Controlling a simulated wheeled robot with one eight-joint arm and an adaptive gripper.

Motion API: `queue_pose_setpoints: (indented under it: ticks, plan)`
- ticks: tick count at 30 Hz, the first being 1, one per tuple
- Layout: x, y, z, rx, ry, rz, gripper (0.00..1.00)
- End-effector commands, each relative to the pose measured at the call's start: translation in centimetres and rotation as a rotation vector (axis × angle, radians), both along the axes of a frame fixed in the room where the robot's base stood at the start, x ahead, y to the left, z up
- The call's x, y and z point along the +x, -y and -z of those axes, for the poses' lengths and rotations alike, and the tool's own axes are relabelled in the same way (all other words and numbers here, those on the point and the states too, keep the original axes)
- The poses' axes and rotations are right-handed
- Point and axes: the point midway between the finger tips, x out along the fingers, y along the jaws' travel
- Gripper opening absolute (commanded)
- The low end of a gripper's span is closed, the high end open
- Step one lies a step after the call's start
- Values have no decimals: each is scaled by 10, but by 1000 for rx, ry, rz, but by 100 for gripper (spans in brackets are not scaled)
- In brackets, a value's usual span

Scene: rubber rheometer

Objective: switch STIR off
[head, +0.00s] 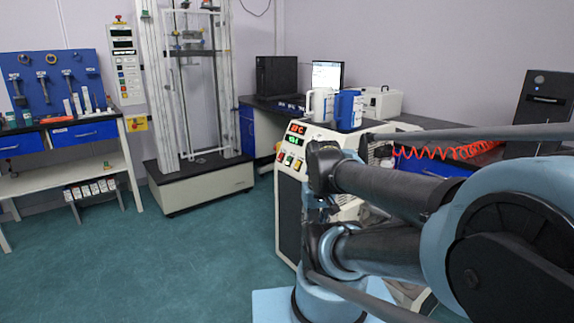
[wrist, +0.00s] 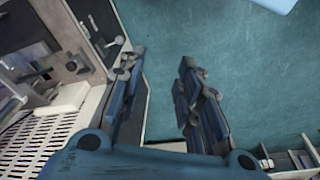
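The white machine's control panel (head: 292,148) is near the middle of the head view. It carries a red display (head: 297,128), a green display (head: 292,139) and a row of small coloured switches (head: 288,160). No label is legible, so I cannot tell which switch is STIR or how it is set. My gripper (wrist: 162,75) shows in the wrist view with its two dark-blue fingers apart and nothing between them. It is above the green floor, and no panel switch can be made out there. In the head view my arm covers the machine's right side and I cannot make out the fingers.
A tall test frame (head: 190,100) stands behind the open green floor (head: 190,260). A bench with blue drawers (head: 85,133) is at left. White and blue containers (head: 347,108) are behind the panel. A vented machine part (wrist: 35,140) lies left of my fingers in the wrist view.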

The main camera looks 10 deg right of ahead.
Motion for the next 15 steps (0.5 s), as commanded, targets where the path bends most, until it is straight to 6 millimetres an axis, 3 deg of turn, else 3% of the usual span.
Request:
queue_pose_setpoints:
  ticks: [1, 3, 15]
  plan:
    - [-7, 0, -3, -2, 7, -2, 13]
    - [-5, 1, -5, -10, 6, -5, 0]
    - [43, 20, -40, -150, -11, -63, 0]
